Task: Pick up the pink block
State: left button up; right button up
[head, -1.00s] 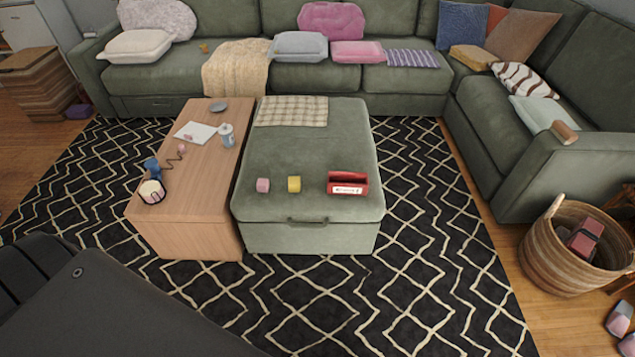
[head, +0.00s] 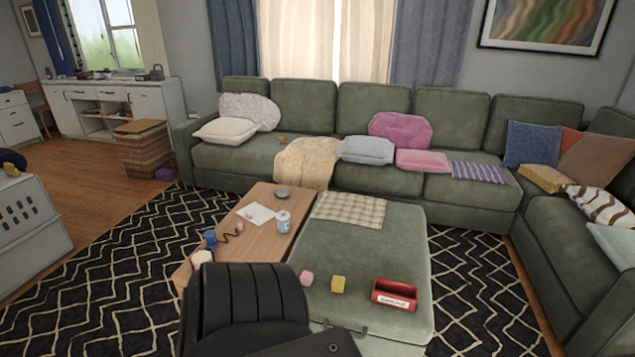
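The pink block (head: 307,278) sits on the front part of the green ottoman (head: 376,243), left of a yellow block (head: 338,284). A red box with a white label (head: 394,294) stands on the ottoman to the right of both blocks. A dark part of my own arm fills the lower middle of the head view, just in front of and left of the pink block. It covers the front of the wooden table and part of the ottoman's front edge. Neither of my grippers shows.
A wooden coffee table (head: 262,222) adjoins the ottoman's left side and holds paper, a cup (head: 284,222) and small items. A green sectional sofa (head: 350,110) closes off the back and right. Patterned rug (head: 95,260) lies clear at the left.

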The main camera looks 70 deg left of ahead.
aim_at(307, 278)
jog(key=i, duration=0.8)
jog(key=u, duration=1.7)
